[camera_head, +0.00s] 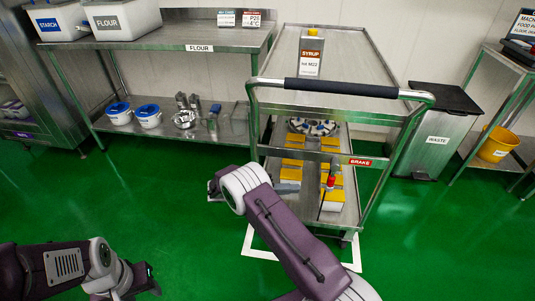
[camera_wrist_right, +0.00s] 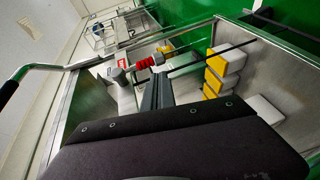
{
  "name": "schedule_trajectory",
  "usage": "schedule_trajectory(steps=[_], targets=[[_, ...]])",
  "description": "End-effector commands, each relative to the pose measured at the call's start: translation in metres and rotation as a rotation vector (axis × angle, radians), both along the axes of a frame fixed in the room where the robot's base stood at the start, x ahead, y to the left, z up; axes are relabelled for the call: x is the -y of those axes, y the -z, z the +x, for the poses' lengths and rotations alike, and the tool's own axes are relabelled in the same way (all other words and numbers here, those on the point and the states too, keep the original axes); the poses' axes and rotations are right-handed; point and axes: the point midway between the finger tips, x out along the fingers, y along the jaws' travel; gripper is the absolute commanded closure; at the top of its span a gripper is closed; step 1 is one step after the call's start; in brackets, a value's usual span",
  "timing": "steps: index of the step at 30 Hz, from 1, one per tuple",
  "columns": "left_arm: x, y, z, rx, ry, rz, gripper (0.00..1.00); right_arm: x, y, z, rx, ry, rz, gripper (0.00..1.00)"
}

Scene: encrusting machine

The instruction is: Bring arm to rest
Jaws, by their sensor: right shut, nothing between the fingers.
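My right arm (camera_head: 285,240) reaches up from the bottom of the head view to just left of the steel cart (camera_head: 357,62). Its dark wrist end (camera_head: 214,188) shows beside the cart's lower left side. In the right wrist view my right gripper (camera_wrist_right: 156,84) is shut and empty, its fingers together. A red, ribbed piece with a grey end (camera_wrist_right: 146,63) appears just beyond the fingertips; I cannot tell whether they touch. My left gripper (camera_head: 146,279) is low at the left over the green floor, dark and small; its jaws are unclear.
The cart's lower shelf holds yellow-and-white boxes (camera_head: 332,199), and a syrup container (camera_head: 311,54) stands on top. A red BRAKE label (camera_head: 360,162) is on the cart. A flour table (camera_head: 160,44) stands back left, a waste bin (camera_head: 437,130) right. Floor at left is clear.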

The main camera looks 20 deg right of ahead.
Motion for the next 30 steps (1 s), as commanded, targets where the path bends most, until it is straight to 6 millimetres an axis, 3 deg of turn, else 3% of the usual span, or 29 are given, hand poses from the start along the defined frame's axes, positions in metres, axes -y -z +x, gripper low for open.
schedule_trajectory(steps=[5,8,10,13,17,21,27,29,30], targets=[[0.0,0.0,0.0,0.0,0.0,0.0,0.52,0.006,-0.01,0.002,0.027,0.017,0.006,1.0],[0.0,0.0,0.0,0.0,0.0,0.0,0.52,0.017,-0.058,0.01,0.135,0.052,0.032,1.0],[0.0,0.0,0.0,0.0,0.0,0.0,0.52,0.028,-0.095,-0.008,0.184,0.114,0.075,1.0],[0.0,0.0,0.0,0.0,0.0,0.0,0.52,0.032,-0.113,-0.052,0.202,0.192,0.258,1.0],[0.0,0.0,0.0,0.0,0.0,0.0,0.52,0.011,-0.101,-0.109,0.168,0.217,0.576,1.0],[0.0,0.0,0.0,0.0,0.0,0.0,0.52,-0.033,-0.074,-0.157,0.15,0.167,0.907,1.0],[0.0,0.0,0.0,0.0,0.0,0.0,0.52,-0.102,-0.032,-0.195,0.176,0.0,1.275,1.0],[0.0,0.0,0.0,0.0,0.0,0.0,0.52,-0.118,-0.018,-0.198,0.176,-0.069,1.345,1.0],[0.0,0.0,0.0,0.0,0.0,0.0,0.52,-0.124,-0.016,-0.185,0.197,-0.152,1.373,1.0]])
